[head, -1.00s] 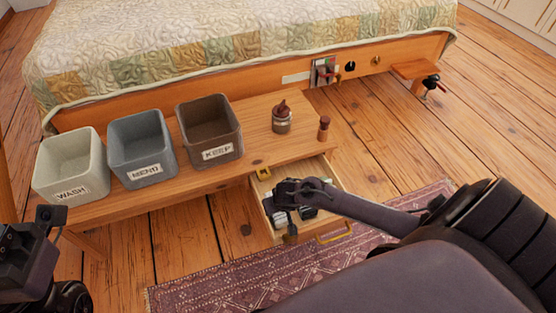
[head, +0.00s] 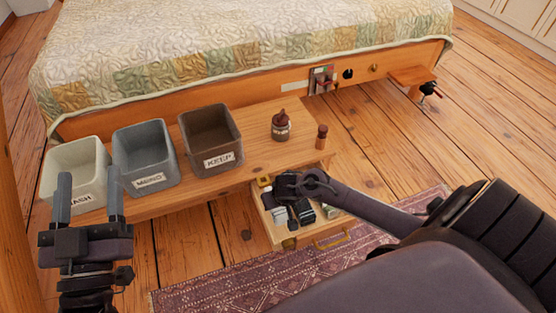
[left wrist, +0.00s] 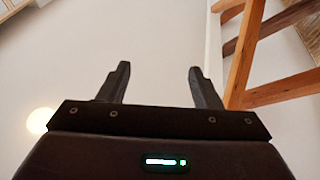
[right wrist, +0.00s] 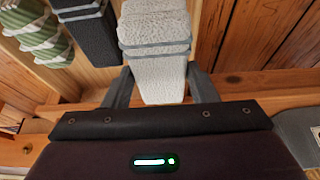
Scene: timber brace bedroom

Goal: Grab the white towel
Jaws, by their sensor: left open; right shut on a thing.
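The white towel (right wrist: 155,45) is a rolled bundle with grey bands, between the fingers of my right gripper (right wrist: 160,90) in the right wrist view. That gripper is shut on its near end. In the head view my right gripper (head: 288,200) reaches into the open drawer (head: 288,240), and its hand hides part of the contents; a bit of the white towel (head: 281,215) shows below it. My left gripper (head: 89,190) is open and empty, raised in front of the bins; its fingers also show apart in the left wrist view (left wrist: 160,85).
A black roll (right wrist: 88,30) and a green-and-white striped roll (right wrist: 35,30) lie beside the towel. WASH (head: 75,155), MEND (head: 146,155) and KEEP (head: 212,140) bins stand on the bench (head: 260,130). A jar (head: 281,127) and small bottle (head: 321,137) stand right of them.

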